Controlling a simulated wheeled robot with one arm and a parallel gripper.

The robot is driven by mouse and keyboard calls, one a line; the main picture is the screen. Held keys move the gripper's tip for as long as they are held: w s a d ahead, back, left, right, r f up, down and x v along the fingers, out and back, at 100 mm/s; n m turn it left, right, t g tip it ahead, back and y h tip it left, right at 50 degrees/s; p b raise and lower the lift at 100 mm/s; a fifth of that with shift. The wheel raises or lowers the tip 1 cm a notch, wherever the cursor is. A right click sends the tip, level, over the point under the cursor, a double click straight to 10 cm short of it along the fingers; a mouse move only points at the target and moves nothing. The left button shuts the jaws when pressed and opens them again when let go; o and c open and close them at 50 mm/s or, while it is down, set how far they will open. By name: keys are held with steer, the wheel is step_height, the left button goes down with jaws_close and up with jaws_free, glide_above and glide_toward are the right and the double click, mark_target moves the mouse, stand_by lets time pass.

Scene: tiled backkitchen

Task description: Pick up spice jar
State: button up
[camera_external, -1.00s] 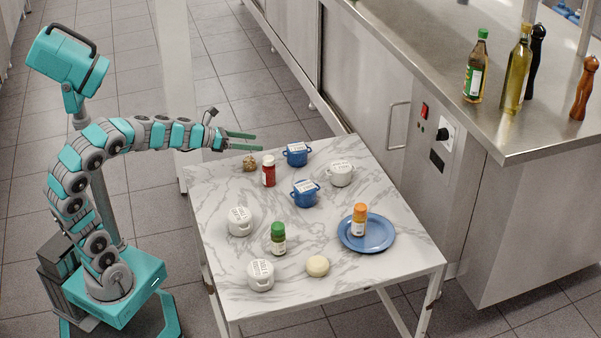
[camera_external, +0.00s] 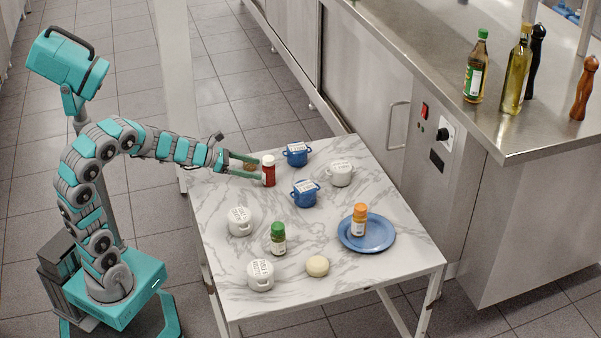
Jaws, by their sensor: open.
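Three spice jars stand upright on the marble-topped table. One is a red jar with a white lid (camera_external: 269,173) near the far left, one has a green lid (camera_external: 278,239) near the front, and one has an orange lid (camera_external: 359,221) and stands on a blue plate (camera_external: 385,234). My gripper (camera_external: 259,170) is open and low over the far left part of the table. Its fingertips point at the red jar and reach its left side. I cannot tell whether they touch it or lie around it. A small brown lump (camera_external: 250,166) is partly hidden by the fingers.
Blue lidded pots (camera_external: 296,156) (camera_external: 304,198) and a white pot (camera_external: 340,175) stand right of the red jar. More white pots (camera_external: 240,223) (camera_external: 260,276) and a cream round item (camera_external: 317,266) are nearer the front. A steel counter (camera_external: 480,120) with bottles borders the right.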

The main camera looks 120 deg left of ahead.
mark_target(270, 172)
steer(key=shift+x, duration=3)
steer(key=shift+w+r, duration=0.1)
jaws_close()
